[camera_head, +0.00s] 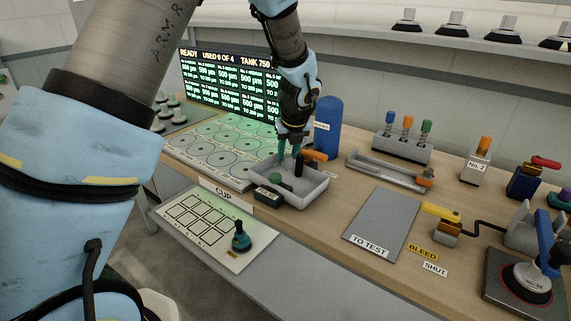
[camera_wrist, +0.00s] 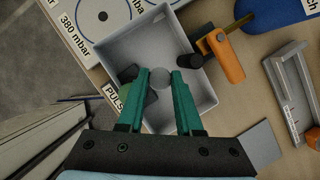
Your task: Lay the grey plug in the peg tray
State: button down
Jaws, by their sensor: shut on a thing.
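My gripper (camera_head: 289,154) points down over a light grey open-topped tray (camera_head: 308,190), which I take for the peg tray. In the wrist view its two green fingers (camera_wrist: 161,78) reach over the inside of the same tray (camera_wrist: 112,50). A round grey end, the grey plug (camera_wrist: 160,74), shows between the fingertips, and the fingers are shut on it. The fingers hide its sides. I cannot tell whether it touches the tray floor. A dark block (camera_wrist: 130,78) shows beside the left finger, within the tray's outline.
An orange handle (camera_head: 314,155) and a black peg (camera_wrist: 190,62) are by the tray's far edge. A blue cylinder (camera_head: 328,127) stands behind it. A long grey holder (camera_head: 375,168) and a rack of coloured pegs (camera_head: 402,151) are to the right. The grey TO TEST mat (camera_head: 381,222) is bare.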

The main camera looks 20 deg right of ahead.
aim_at(289, 160)
jog(key=shift+f+p, duration=0.4)
jog(key=shift+f, duration=1.55)
jog(key=shift+f, duration=0.15)
jog(key=c, duration=0.6)
grip_release()
jog(key=d+b+v, duration=0.1)
jog(key=b+v, duration=0.1)
jog(key=v, duration=1)
jog(key=a+f+n+g, duration=0.1)
jog(key=a+n+g, duration=0.1)
jog(key=a+n, duration=1.9)
jog(key=shift+s+a+f+n+g, duration=0.25)
jog(key=shift+s+a+n, duration=0.8)
jog(key=shift+a+n, duration=1.6)
jog(key=shift+s+a+f+n, duration=0.3)
jog(key=shift+s+a+n, duration=0.8)
jog(key=shift+a+n, duration=1.55)
jog(key=shift+s+a+f+n+g, duration=0.25)
jog(key=shift+s+a+n, duration=0.8)
jog(key=shift+a+n, duration=1.6)
